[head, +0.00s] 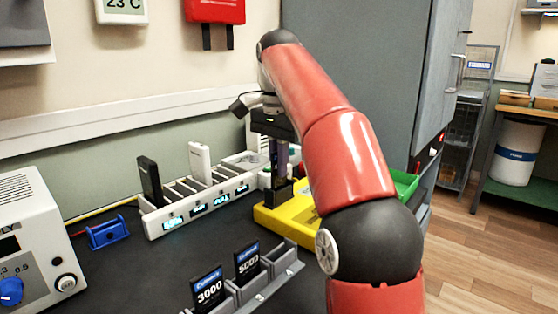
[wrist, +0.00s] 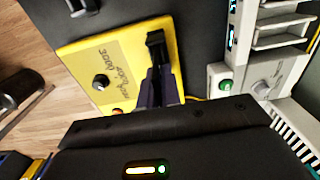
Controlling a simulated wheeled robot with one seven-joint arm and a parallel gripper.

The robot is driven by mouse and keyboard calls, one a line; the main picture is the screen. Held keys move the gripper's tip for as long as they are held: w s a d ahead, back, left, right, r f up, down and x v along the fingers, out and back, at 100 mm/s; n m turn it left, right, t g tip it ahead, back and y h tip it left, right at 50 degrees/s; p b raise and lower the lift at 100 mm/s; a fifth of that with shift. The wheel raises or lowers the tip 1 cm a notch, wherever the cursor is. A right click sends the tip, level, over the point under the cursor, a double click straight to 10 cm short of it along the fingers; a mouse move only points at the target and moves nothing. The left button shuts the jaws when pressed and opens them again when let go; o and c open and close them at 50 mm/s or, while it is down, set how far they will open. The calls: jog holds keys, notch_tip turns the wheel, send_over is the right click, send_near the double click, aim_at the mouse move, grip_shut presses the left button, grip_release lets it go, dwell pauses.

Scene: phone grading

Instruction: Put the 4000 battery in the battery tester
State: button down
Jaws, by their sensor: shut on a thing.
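The yellow battery tester (head: 300,218) stands on the dark bench, partly hidden by my arm. In the wrist view the tester (wrist: 75,60) shows a round knob and a black upright part (wrist: 157,45). My gripper (head: 281,172) points down over the tester, shut on a narrow dark piece, which I take to be the 4000 battery; its label is not readable. In the wrist view the gripper (wrist: 155,88) is beside the black part. Whether the held piece touches the tester cannot be told. The grey battery holder (head: 290,272) in front bears the 3000 battery (head: 208,290) and the 5000 battery (head: 246,260).
A white charging rack (head: 152,222) with a black phone (head: 149,182) and a white phone (head: 200,163) stands left of the gripper. A green bin (head: 405,183) is behind my arm. A blue stand (head: 107,232) and a grey instrument (head: 35,240) are at left. Bench between is clear.

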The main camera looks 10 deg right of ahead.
jog(key=shift+f+b, duration=0.6)
jog(key=shift+f, duration=0.45)
jog(key=shift+f, duration=0.15)
jog(key=c, duration=1.5)
grip_release()
